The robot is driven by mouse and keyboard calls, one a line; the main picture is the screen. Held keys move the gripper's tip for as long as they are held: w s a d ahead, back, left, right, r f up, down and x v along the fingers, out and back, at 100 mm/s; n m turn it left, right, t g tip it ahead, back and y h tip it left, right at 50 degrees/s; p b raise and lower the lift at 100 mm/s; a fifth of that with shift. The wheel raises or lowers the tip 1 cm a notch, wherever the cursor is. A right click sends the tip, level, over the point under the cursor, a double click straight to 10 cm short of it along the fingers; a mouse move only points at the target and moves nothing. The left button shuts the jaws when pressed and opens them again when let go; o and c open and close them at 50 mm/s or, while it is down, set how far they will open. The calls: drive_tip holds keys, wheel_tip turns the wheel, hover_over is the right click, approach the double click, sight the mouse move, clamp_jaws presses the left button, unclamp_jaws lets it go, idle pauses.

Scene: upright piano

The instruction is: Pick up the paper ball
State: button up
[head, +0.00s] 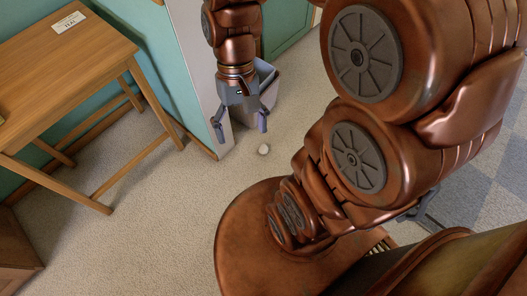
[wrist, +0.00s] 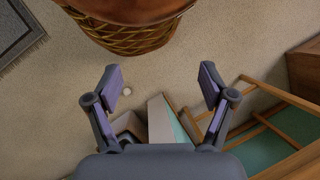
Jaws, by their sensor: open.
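The paper ball (head: 264,149) is small and whitish and lies on the beige carpet. In the head view it is just below and to the right of my gripper (head: 239,128). My gripper is open and empty, pointing down above the floor. In the wrist view the ball (wrist: 127,91) shows between the open fingers (wrist: 163,88), close to the left finger and well beyond the tips. The ball is not touched by the gripper.
A wooden table (head: 68,62) with a small card (head: 69,22) stands at the left. A grey bin (head: 262,88) stands behind my gripper, beside a pale wall end (head: 197,70). Open carpet (head: 150,215) lies between the table and my base.

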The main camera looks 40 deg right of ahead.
drive_tip(key=w+d+f+m+y+b, duration=0.3)
drive_tip(key=w+f+m+y+b, duration=0.3)
drive_tip(key=w+f, duration=0.8)
drive_tip(key=m+t+y+b, duration=0.4)
drive_tip(key=m+t+b, duration=0.3)
drive_tip(key=m+b, duration=0.5)
hover_over(264, 150)
drive_tip(key=w+a, duration=0.1)
drive_tip(key=w, duration=0.1)
wheel_tip(264, 150, down, 36)
drive_tip(key=s+d+f+m+t+b, duration=0.1)
drive_tip(key=d+f+m, duration=0.1)
drive_tip(key=f, duration=0.4)
drive_tip(key=s+d+f+m+t+b, duration=0.2)
drive_tip(key=d+f, duration=0.1)
drive_tip(key=f, duration=0.4)
drive_tip(key=s+d+f+m+t+h+b, duration=0.1)
drive_tip(key=d+f+b, duration=0.1)
drive_tip(key=f, duration=0.4)
drive_tip(key=shift+s+d+f+m, duration=0.35)
drive_tip(key=shift+s+m, duration=0.05)
drive_tip(key=shift+b+x, duration=1.05)
drive_tip(key=shift+x, duration=0.7)
drive_tip(key=shift+b+x, duration=1.3)
drive_tip(key=shift+x, duration=0.75)
